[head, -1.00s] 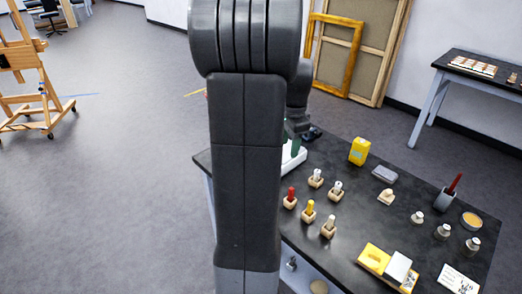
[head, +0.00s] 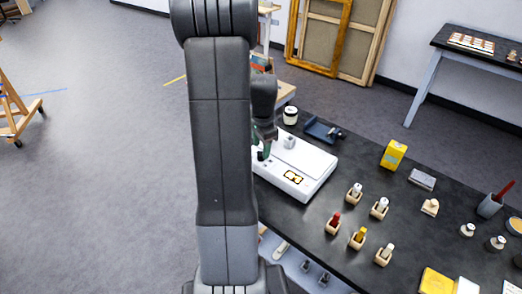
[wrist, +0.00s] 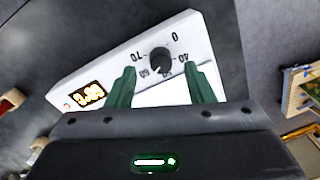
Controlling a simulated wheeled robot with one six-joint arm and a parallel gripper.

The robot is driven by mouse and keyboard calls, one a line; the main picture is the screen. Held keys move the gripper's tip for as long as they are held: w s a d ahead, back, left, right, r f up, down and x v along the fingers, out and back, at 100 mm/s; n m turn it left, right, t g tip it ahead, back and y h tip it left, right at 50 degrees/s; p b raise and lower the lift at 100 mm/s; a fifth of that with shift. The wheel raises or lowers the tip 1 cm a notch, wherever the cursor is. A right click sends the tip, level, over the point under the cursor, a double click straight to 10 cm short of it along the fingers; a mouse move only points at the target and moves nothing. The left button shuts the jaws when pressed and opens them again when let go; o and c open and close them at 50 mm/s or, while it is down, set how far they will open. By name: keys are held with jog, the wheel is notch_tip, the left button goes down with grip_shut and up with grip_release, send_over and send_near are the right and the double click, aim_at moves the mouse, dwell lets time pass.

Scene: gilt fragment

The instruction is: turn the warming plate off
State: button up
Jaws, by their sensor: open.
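The warming plate (head: 312,172) is a low white box on the near left part of the dark table. In the wrist view its sloping white panel (wrist: 185,35) carries a black round dial (wrist: 160,60) with numbers around it, including 0, 40 and 70. My gripper (wrist: 160,70) has green fingers, open, one on each side of the dial in the picture. I cannot tell whether they touch it. In the head view my arm partly hides the plate's left end and the gripper.
Several wooden blocks holding small bottles (head: 358,237) stand right of the plate. A yellow box (head: 393,154), a grey case (head: 421,179) and a brush pot (head: 490,205) are farther right. A blue tray-like tool (head: 323,130) and a white jar (head: 290,115) stand behind the plate.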

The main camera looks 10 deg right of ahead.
aim_at(261, 154)
jog(key=shift+w+f, duration=0.1)
jog(key=shift+f, duration=1.4)
jog(key=c, duration=1)
